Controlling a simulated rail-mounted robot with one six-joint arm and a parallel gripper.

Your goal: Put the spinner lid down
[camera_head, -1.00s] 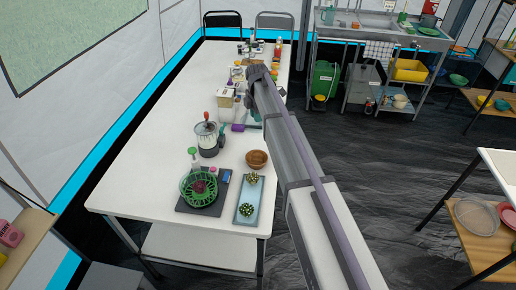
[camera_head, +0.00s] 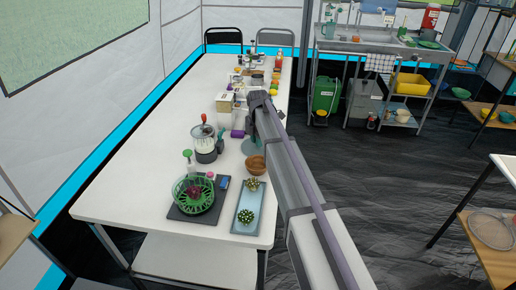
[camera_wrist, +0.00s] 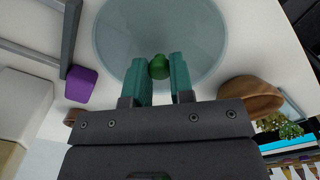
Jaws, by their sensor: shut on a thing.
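The spinner lid is a round, clear bluish disc (camera_wrist: 112,40) with a green knob (camera_wrist: 158,67) at its middle. My gripper (camera_wrist: 160,78) is shut on the knob in the wrist view. In the head view the lid (camera_head: 251,148) shows at the arm's end, over the right side of the white table, just beyond the brown bowl. I cannot tell whether the lid touches the tabletop. The green spinner basket (camera_head: 186,204), with something dark red inside, stands uncovered on a dark board at the table's near end.
The brown bowl (camera_head: 257,168) is close to the lid, also in the wrist view (camera_wrist: 245,98). A purple block (camera_wrist: 80,84) lies beside it. The table's left side (camera_head: 150,160) is clear.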

